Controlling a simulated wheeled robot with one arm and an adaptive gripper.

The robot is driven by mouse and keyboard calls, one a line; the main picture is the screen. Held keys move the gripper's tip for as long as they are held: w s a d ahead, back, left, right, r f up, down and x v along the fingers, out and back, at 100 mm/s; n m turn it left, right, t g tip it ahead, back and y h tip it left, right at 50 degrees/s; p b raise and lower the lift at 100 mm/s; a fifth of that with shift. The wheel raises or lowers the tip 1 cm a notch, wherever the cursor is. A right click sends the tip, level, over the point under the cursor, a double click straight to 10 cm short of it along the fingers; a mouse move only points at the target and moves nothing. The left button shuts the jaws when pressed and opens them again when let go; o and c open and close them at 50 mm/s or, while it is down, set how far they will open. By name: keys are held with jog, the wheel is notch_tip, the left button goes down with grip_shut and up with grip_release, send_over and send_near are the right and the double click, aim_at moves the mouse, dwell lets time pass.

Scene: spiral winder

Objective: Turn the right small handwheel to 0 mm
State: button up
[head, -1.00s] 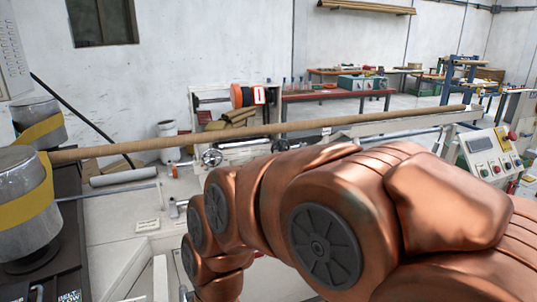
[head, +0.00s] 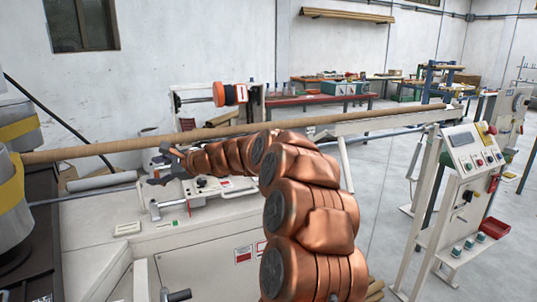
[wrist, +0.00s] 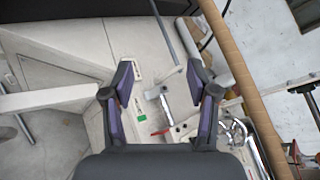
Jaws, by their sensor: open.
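My gripper (head: 165,168) is at the end of my outstretched copper arm, above the white machine bed in the head view. In the wrist view my gripper (wrist: 160,82) is open, with its two fingers apart and nothing held between them. A chrome handwheel (wrist: 234,130) shows at the lower right of the wrist view, outside and apart from the right finger. I cannot tell whether it is the left or right small handwheel. Its scale cannot be read. In the head view my arm hides most of the handwheel area.
A long brown cardboard tube (head: 110,149) crosses above the bed and runs along the right of the wrist view (wrist: 238,70). A metal crank lever (wrist: 165,105) lies below and between the fingers.

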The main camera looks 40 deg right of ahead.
jog(key=w+d+f+m+t+h+b, duration=0.1)
jog(key=w+d+m+t+h, duration=0.15)
jog(key=d, duration=0.55)
jog(key=w+d+f+m+t+h, duration=0.15)
jog(key=d+m, duration=0.25)
jog(key=d, duration=0.5)
jog(key=w+d+f+m+t+h+b, duration=0.1)
jog(key=d+m+h, duration=0.15)
jog(key=d, duration=0.55)
jog(key=s+d+f+m+h, duration=0.2)
jog(key=d+m, duration=0.1)
jog(key=d, duration=0.4)
jog(key=s+d+f+m+h+b, duration=0.1)
jog(key=d+f+m+h, duration=0.2)
jog(key=d, duration=0.5)
jog(key=s+d+m+h, duration=0.2)
jog(key=d+m, duration=0.2)
jog(key=d, duration=0.3)
jog(key=shift+d+f+p+x, duration=0.15)
jog(key=shift+p+x, duration=0.8)
jog(key=shift+x, duration=0.95)
jog(key=shift+d+f+p+x, duration=0.1)
jog(key=shift+p+x, duration=0.85)
jog(key=shift+x, duration=0.95)
jog(key=shift+a, duration=0.1)
